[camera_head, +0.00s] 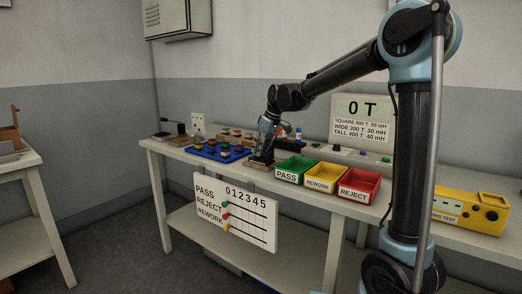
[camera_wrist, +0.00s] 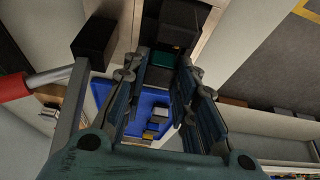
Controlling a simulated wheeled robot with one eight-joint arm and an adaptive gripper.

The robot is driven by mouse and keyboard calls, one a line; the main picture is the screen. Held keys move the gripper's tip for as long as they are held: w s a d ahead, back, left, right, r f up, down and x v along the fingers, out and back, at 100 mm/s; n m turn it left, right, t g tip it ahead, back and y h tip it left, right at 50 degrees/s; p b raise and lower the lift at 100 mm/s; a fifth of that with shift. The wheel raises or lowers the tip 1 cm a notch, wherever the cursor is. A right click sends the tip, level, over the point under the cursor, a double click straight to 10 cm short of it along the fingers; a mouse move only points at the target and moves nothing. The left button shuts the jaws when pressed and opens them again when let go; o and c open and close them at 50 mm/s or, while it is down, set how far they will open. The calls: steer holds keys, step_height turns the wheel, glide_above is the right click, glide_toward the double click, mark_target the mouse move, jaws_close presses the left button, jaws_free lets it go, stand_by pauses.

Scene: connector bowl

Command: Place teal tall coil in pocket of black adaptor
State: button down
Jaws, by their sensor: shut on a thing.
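My gripper (camera_wrist: 160,76) is shut on the teal tall coil (camera_wrist: 163,59), whose teal top shows between the fingertips in the wrist view. A dark block (camera_wrist: 180,18), which may be the black adaptor, sits just beyond the fingertips. I cannot tell its pocket or whether the coil touches it. In the head view my gripper (camera_head: 264,148) points down at the bench's front edge, over a small dark fixture, left of the green bin. The coil is hidden there by the gripper.
A blue tray (camera_head: 217,155) with several coils lies left of my gripper. The green PASS (camera_head: 288,177), yellow REWORK (camera_head: 318,185) and red REJECT (camera_head: 345,193) bins stand to the right. Another black box (camera_wrist: 93,40) shows in the wrist view. A tally board (camera_head: 250,231) hangs in front.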

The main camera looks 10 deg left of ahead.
steer(key=c, duration=1.3)
jaws_free()
steer(key=shift+f, duration=0.1)
steer(key=v, duration=1.2)
steer(key=shift+d, duration=0.1)
